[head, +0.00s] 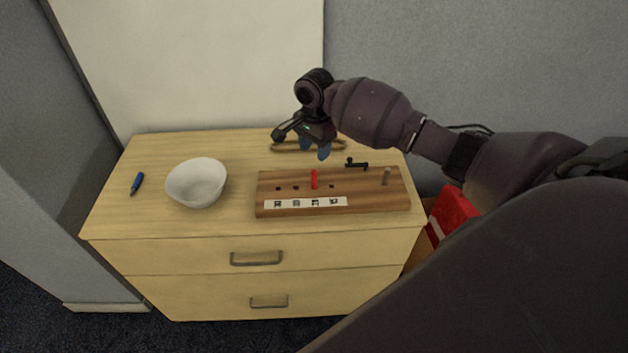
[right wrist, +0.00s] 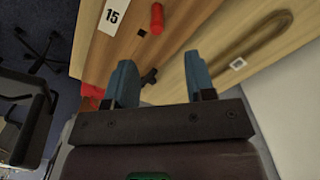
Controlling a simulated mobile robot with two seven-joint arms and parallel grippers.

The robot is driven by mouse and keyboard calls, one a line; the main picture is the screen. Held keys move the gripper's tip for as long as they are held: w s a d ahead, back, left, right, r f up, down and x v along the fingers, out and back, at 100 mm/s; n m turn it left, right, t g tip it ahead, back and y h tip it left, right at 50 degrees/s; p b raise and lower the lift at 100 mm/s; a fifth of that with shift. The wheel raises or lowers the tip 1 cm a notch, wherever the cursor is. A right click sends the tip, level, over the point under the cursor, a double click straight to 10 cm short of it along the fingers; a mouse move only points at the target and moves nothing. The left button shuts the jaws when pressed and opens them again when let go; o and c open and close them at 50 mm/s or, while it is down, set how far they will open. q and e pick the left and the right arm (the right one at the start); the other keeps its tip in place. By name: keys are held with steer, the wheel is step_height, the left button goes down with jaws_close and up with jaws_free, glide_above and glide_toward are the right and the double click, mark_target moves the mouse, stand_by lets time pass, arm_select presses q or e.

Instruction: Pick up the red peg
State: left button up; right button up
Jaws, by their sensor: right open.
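The red peg (head: 314,179) stands upright in a wooden board (head: 380,204) on the dresser top. It also shows in the right wrist view (right wrist: 157,18), beyond the fingertips and near the top edge. My right gripper (head: 315,153) has blue fingers and hangs above and behind the board, apart from the peg. In the right wrist view its two fingers (right wrist: 160,78) are spread with nothing between them. My left gripper is not in view.
A white bowl (head: 197,183) and a blue marker-like object (head: 137,184) stand left of the board. A small black piece (head: 356,164) and a grey peg (head: 386,176) are on the board's right part. A brown curved handle-like object (head: 285,147) lies behind. A red box (head: 452,211) is right of the dresser.

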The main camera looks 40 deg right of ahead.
mark_target(314, 171)
step_height(314, 171, down, 5)
steer(key=shift+f+b, duration=0.15)
steer(key=shift+b, duration=0.25)
steer(key=f, duration=0.4)
steer(key=shift+s+a+f+b, duration=0.15)
steer(key=shift+s+a+b, duration=0.1)
steer(key=shift+b, duration=0.15)
steer(key=shift+f, duration=0.5)
steer(key=shift+c, duration=0.3)
jaws_close()
